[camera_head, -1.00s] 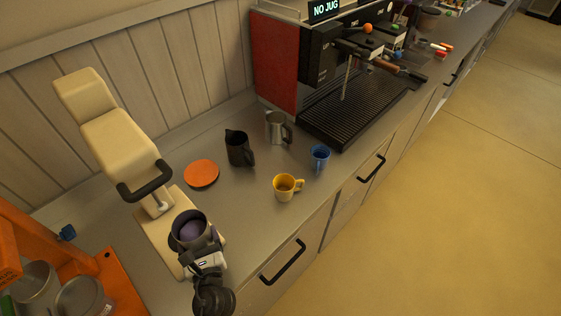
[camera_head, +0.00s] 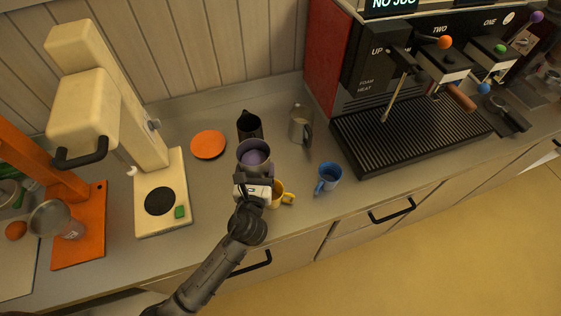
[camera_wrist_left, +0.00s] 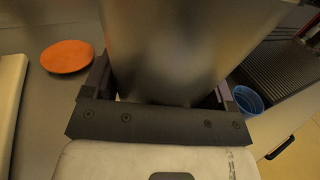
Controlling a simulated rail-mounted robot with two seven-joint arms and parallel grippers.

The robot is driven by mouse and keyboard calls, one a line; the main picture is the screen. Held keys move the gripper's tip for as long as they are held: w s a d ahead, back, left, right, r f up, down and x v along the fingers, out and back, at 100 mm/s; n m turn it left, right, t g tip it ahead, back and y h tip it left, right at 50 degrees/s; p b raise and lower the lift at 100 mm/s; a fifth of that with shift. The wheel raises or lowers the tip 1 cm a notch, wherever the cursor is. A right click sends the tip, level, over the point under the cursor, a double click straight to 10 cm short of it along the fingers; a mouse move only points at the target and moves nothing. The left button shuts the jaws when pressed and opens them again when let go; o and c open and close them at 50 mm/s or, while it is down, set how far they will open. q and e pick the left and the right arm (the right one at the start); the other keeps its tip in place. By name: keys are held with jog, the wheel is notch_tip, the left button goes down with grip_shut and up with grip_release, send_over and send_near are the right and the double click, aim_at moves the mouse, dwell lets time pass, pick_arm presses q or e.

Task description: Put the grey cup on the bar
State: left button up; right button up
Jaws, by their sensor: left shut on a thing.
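The grey cup (camera_head: 254,166) holds something purple and is held upright by my left gripper (camera_head: 253,179), in front of the black jug and over the worktop. In the left wrist view the grey metal cup (camera_wrist_left: 180,45) fills the space between the fingers of my left gripper (camera_wrist_left: 160,88). I cannot tell whether its base touches the worktop. The bar looks to be the grey worktop (camera_head: 220,185). My right gripper is not in view.
A yellow cup (camera_head: 287,199) is partly hidden behind my gripper. A blue cup (camera_head: 328,179), a steel jug (camera_head: 300,127) and a black jug (camera_head: 249,124) stand close by. An orange disc (camera_head: 208,145) lies left. The cream mixer (camera_head: 163,220) stands farther left, the coffee machine (camera_head: 410,130) right.

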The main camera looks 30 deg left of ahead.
pick_arm(q)
jog(key=w+a+f+b, duration=0.1)
jog(key=a+f, duration=0.2)
jog(key=w+a+f+b, duration=0.2)
jog(key=a+f, duration=0.2)
jog(key=w+a+f+b, duration=0.1)
jog(key=w+a+f, duration=0.1)
jog(key=a+f, duration=0.1)
jog(key=shift+a+f+b, duration=0.25)
jog(key=shift+f+b, duration=0.05)
jog(key=shift+f, duration=0.45)
jog(key=shift+w, duration=0.1)
jog(key=shift+f, duration=0.1)
jog(key=o, duration=1)
